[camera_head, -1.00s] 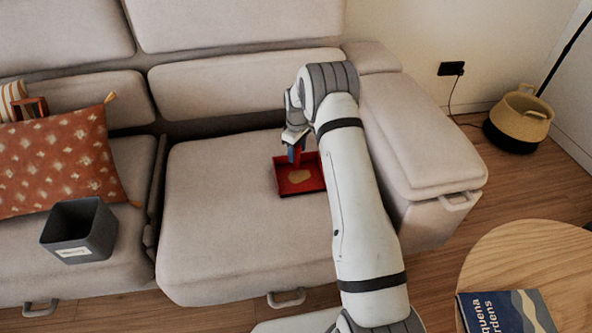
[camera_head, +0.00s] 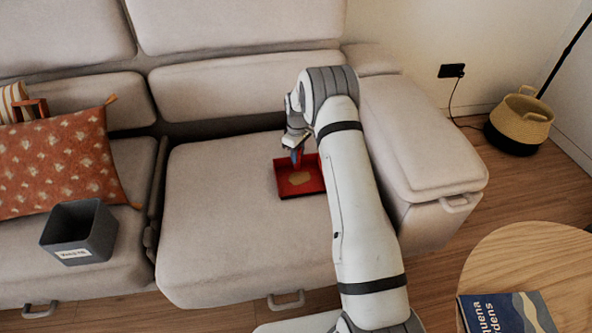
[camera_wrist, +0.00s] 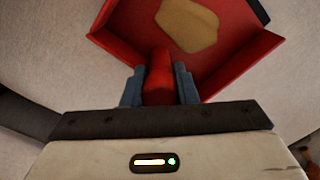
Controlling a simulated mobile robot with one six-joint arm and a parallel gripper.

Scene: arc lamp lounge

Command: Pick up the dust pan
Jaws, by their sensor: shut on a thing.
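The red dust pan (camera_head: 312,184) lies on the right seat cushion of the sofa, with a tan patch (camera_head: 299,178) on its floor. In the wrist view, the pan (camera_wrist: 122,27) opens away from me, with the tan patch (camera_wrist: 188,26) inside and a dark strip at its far right edge. My gripper (camera_head: 297,158) is at the pan's back edge. In the wrist view, the blue fingers of my gripper (camera_wrist: 159,86) are shut on the pan's red handle, one on each side. Whether the pan touches the cushion is hard to tell.
A dark grey bin (camera_head: 80,241) and an orange patterned cushion (camera_head: 62,163) are on the left seat. The sofa armrest (camera_head: 425,140) rises right of my arm. A round wooden table (camera_head: 520,257) with a blue book (camera_head: 506,311) is at lower right. The seat left of the pan is clear.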

